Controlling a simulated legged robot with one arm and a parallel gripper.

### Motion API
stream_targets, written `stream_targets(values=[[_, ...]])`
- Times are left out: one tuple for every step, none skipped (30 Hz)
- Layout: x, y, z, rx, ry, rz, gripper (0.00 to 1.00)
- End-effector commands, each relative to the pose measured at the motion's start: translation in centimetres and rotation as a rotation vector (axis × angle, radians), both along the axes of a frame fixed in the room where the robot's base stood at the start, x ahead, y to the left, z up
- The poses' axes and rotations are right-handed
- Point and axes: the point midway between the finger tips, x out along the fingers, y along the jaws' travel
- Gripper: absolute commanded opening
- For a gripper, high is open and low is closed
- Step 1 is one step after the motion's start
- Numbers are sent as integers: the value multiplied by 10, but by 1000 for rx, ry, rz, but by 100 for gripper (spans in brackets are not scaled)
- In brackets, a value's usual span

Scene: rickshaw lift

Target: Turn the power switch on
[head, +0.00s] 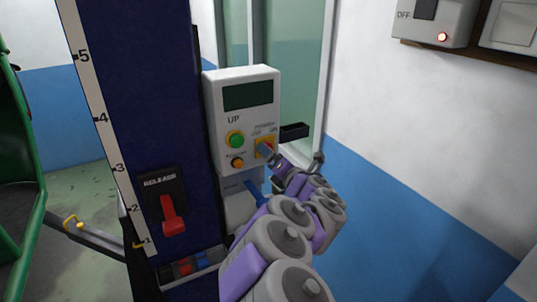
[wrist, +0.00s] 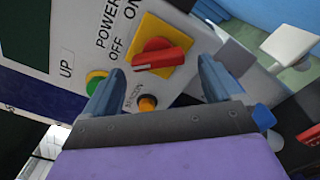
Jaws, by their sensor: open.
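The power switch is a red rotary knob (wrist: 160,59) on a yellow plate (wrist: 157,34), with OFF and ON printed beside it. In the wrist view the knob's pale-marked end lies toward the OFF side. The switch sits on the white control box (head: 242,96), where my arm partly covers it in the head view. My gripper (wrist: 160,70) is open, with its blue fingers on either side of the knob in the picture. I cannot tell whether they touch it. In the head view my gripper (head: 266,150) is right at the switch.
The box also has a green UP button (head: 236,139) and an orange button (head: 237,162). A blue column (head: 135,90) with a red release lever (head: 171,214) stands left. A wall box (head: 436,18) with a lit lamp hangs upper right.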

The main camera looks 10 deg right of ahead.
Motion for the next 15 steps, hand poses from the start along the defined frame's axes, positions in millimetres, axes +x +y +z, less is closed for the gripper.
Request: stream_targets(values=[[6, 3, 0, 2, -1, 4, 92], [9, 4, 0, 2, -1, 4, 92], [12, 4, -1, 3, 1, 1, 92], [15, 5, -1, 3, 1, 0, 92], [17, 5, -1, 3, 1, -1, 92], [19, 6, 0, 2, 1, -1, 92], [20, 6, 0, 2, 0, -1, 92], [22, 7, 0, 1, -1, 0, 92], [23, 8, 1, 2, -2, 1, 92], [24, 8, 1, 0, -1, 1, 92], [24, 9, 1, 1, -2, 2, 92], [25, 9, 1, 1, -2, 2, 92], [25, 9, 1, 0, -2, 2, 92], [25, 9, 1, 0, -2, 1, 92], [25, 9, 1, 0, -2, 1, 92]])
